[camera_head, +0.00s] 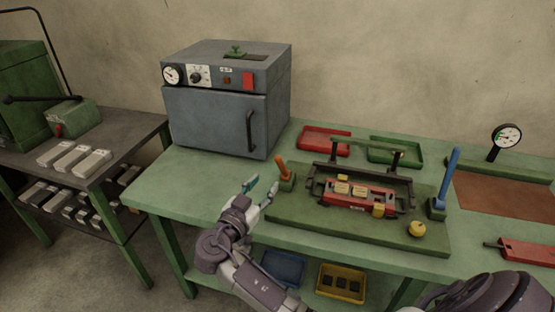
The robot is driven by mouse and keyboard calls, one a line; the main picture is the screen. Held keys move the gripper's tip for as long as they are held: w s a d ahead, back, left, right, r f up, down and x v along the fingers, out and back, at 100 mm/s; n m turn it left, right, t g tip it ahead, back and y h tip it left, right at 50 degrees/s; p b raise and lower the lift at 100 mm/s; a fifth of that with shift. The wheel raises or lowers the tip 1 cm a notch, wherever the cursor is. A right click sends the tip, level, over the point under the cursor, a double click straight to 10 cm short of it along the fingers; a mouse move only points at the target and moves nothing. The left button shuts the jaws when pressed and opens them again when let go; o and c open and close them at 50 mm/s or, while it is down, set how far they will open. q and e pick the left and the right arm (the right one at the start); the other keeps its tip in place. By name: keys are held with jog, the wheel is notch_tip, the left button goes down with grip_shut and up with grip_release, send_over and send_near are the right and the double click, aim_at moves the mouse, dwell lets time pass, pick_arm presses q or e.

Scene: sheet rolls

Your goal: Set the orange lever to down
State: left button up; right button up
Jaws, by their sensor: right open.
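The orange lever (282,168) stands up from a small green block at the left end of the green fixture board (350,231). Its handle points up and leans a little to the left. My right gripper (261,188) is just left of the lever and a little lower in the picture. Its two fingers are apart with nothing between them, and it appears not to touch the lever. My left gripper is not in view.
A blue lever (447,172) stands upright at the board's right end. Between the levers is a black frame around a red part (358,200). A yellow knob (417,229) is at the front right. A grey oven (218,120) stands behind left; bench surface left of the gripper is clear.

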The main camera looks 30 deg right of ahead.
aim_at(279, 167)
jog(key=p+x, duration=0.2)
jog(key=x, duration=0.8)
jog(key=shift+a+p, duration=0.1)
jog(key=shift+p, duration=0.2)
jog(key=shift+w+d+f, duration=0.1)
jog(key=shift+w+d, duration=0.25)
jog(key=shift+d, duration=0.05)
grip_shut()
